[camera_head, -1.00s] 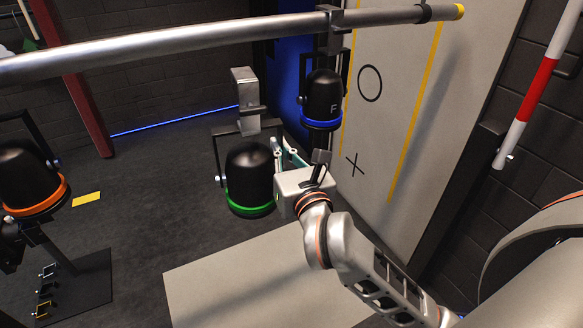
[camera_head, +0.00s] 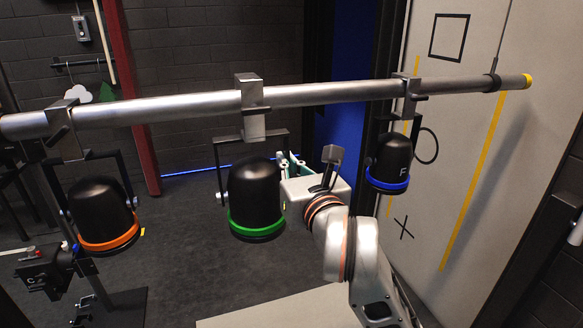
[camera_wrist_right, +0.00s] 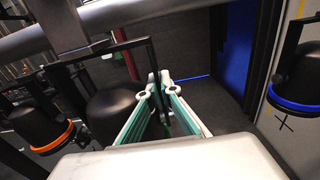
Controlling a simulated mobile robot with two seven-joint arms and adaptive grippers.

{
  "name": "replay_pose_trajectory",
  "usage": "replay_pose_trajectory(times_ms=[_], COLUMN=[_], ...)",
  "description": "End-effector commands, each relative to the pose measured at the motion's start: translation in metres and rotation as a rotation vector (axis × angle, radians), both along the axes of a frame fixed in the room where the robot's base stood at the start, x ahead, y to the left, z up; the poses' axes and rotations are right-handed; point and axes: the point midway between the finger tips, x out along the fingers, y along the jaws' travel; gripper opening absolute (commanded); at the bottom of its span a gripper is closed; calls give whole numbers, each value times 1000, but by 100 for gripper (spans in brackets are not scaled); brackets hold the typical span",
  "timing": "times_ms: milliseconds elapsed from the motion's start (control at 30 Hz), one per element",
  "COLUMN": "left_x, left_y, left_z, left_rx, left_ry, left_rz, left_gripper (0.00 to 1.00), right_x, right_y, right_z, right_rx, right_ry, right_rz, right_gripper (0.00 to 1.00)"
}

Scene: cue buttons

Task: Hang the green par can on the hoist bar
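The green par can (camera_head: 255,195), a black lamp with a green ring, hangs upright below the hoist bar (camera_head: 320,94) near its middle. Its grey clamp (camera_head: 252,95) overlaps the bar, with its top above the bar and its body below. I cannot tell whether it is fully seated. My right gripper (camera_head: 288,165) is at the right side of its yoke. In the right wrist view the fingers (camera_wrist_right: 158,82) close on the dark yoke arm, and the black can (camera_wrist_right: 110,112) is left of them. My left gripper is not in view.
An orange-ringed par can (camera_head: 100,210) hangs at the left of the bar. A blue-ringed one (camera_head: 389,162) marked F hangs at the right, close to my right wrist. A pale panel with painted shapes (camera_head: 450,150) stands at right. A dark stand (camera_head: 110,305) is lower left.

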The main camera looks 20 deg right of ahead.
Motion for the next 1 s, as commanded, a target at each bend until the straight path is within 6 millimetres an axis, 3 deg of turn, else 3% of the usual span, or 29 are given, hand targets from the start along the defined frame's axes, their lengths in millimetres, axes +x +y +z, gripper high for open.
replay_pose_trajectory(times_ms=[1000], left_x=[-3], left_y=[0], left_z=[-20], left_rx=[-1], left_ry=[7], left_rz=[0], left_gripper=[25], right_x=[59], right_y=[1], right_z=[4], right_rx=[3], right_ry=[-10], right_rz=[-2], right_gripper=[0])
